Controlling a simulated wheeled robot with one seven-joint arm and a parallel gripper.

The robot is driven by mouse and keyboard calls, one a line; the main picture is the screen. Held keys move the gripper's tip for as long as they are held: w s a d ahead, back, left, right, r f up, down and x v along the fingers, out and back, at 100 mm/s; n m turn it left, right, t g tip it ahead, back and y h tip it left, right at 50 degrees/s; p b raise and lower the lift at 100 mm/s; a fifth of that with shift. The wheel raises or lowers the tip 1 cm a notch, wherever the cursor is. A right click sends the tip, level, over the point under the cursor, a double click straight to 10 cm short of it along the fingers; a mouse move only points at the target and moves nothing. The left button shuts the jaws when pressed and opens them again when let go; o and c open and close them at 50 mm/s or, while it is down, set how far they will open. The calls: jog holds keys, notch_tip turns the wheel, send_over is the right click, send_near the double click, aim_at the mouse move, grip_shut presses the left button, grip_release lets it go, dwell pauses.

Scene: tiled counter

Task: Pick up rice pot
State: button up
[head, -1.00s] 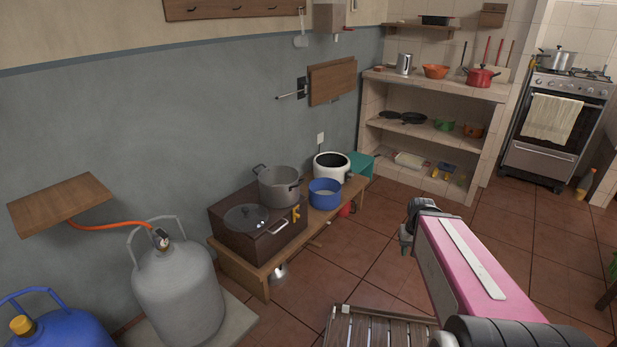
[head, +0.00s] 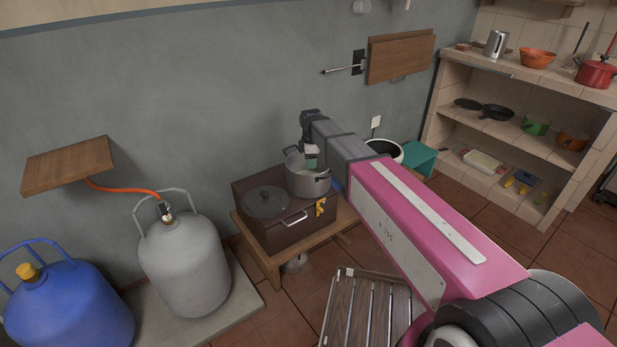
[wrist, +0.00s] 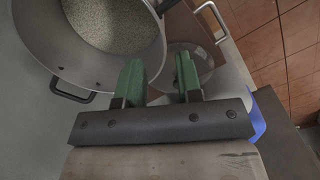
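The rice pot (head: 308,183) is a grey metal pot with side handles, standing on the right part of a dark brown box. In the wrist view the pot (wrist: 48,42) fills the upper left, with pale grains inside and one handle at lower left. My gripper (head: 311,164) is above the pot in the head view. In the wrist view its two green fingers (wrist: 160,75) are apart with nothing held between them. They show beside and partly over the pot's near rim. I cannot tell whether they touch it.
A lid (head: 267,202) lies on the brown box (head: 283,236), which sits on a low wooden bench (head: 264,262). A white pot (head: 386,151) stands behind my arm. A blue bowl (wrist: 258,118) is at the wrist view's right. A grey gas cylinder (head: 185,265) stands at left.

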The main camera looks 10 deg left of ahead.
send_over(310, 197)
notch_tip(310, 197, down, 11)
jog(key=shift+w+r, duration=0.1)
jog(key=shift+r, duration=0.05)
grip_shut()
dwell(0.5)
dwell(1.3)
